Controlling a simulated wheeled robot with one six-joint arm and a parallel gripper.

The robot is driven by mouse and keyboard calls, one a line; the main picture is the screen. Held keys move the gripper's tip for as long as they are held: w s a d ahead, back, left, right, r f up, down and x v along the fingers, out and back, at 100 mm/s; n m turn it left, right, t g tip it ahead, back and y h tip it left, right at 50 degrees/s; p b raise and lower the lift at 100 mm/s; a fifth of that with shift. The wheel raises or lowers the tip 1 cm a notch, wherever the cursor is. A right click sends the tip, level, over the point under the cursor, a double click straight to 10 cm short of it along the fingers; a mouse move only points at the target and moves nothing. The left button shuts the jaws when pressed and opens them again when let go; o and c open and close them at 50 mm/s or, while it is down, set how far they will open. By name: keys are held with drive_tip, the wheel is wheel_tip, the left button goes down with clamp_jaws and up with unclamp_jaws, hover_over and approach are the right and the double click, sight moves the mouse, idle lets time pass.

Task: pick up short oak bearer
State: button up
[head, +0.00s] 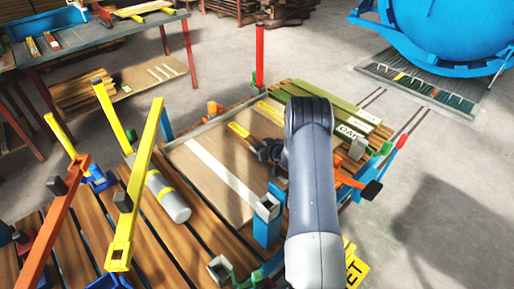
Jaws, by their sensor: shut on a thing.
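A short wooden piece with a yellow end, which looks like the short oak bearer (240,131), shows just beyond and left of my gripper, over the flat brown panel. My gripper (266,151) is dark, small in the head view and partly covered by my grey arm. It is shut on the near end of this piece. The fingertips and the contact itself are too small to see clearly. I cannot tell whether the piece touches the panel beneath it.
Green and brown boards (330,112) lie stacked right of my gripper. A brown panel (205,175) with a pale strip lies on the slatted table. A blue autoclave (455,35) stands back right.

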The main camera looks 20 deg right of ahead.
drive_tip(key=c, duration=0.4)
drive_tip(key=shift+c, duration=0.3)
